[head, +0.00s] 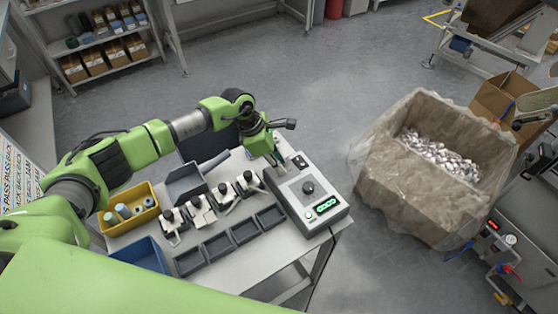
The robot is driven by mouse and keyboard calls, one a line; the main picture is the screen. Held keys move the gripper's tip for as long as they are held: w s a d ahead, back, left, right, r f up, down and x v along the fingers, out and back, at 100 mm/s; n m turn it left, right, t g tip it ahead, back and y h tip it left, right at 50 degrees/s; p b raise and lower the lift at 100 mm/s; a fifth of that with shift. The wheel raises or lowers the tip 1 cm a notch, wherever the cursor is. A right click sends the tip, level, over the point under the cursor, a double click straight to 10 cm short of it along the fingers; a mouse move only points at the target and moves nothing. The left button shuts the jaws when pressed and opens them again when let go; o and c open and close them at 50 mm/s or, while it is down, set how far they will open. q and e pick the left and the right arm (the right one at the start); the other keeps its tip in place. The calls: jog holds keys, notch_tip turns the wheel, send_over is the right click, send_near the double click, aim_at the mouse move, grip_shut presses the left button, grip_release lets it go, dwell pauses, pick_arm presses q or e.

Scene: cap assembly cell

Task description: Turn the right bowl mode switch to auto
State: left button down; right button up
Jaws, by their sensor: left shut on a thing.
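A grey control box (328,215) sits at the right end of the white table. My left gripper (279,163) reaches down to the box's back left corner, left of the dark part. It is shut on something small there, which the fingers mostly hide. I cannot read any labels, so I cannot tell which control is the right bowl mode switch or its setting.
Several black-and-white fixtures (202,209) and dark grey trays (218,246) stand left of the box. A yellow bin (147,215) and a blue bin (143,255) are further left. A plastic-lined carton (405,205) of shiny parts stands right, across open floor.

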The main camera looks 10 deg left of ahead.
pick_arm(q)
jog(key=n, duration=0.2)
jog(key=n+t+p, duration=0.1)
jog(key=n, duration=0.1)
jog(key=shift+s+r+n+t+y, duration=0.1)
jog(key=shift+s+n+t+y, duration=0.05)
jog(key=shift+n+t+y, duration=0.2)
jog(key=n+y, duration=0.1)
jog(key=n, duration=0.1)
jog(key=shift+d+n+t, duration=0.15)
jog(key=shift+n+t, duration=0.2)
jog(key=n+b, duration=0.1)
jog(key=n+y+b, duration=0.1)
jog(key=n, duration=0.1)
jog(key=shift+d+f+n+t, duration=0.1)
jog(key=shift+f+n+t, duration=0.1)
jog(key=shift+n+t, duration=0.15)
jog(key=shift+n+y+b, duration=0.65)
jog(key=shift+n+b, duration=0.2)
jog(key=shift+n, duration=0.4)
jog(key=shift+r+n+b, duration=0.15)
jog(key=shift+n+b, duration=0.15)
jog(key=shift+n, duration=0.3)
jog(key=c, duration=1.8)
grip_release()
jog(key=shift+s, duration=0.1)
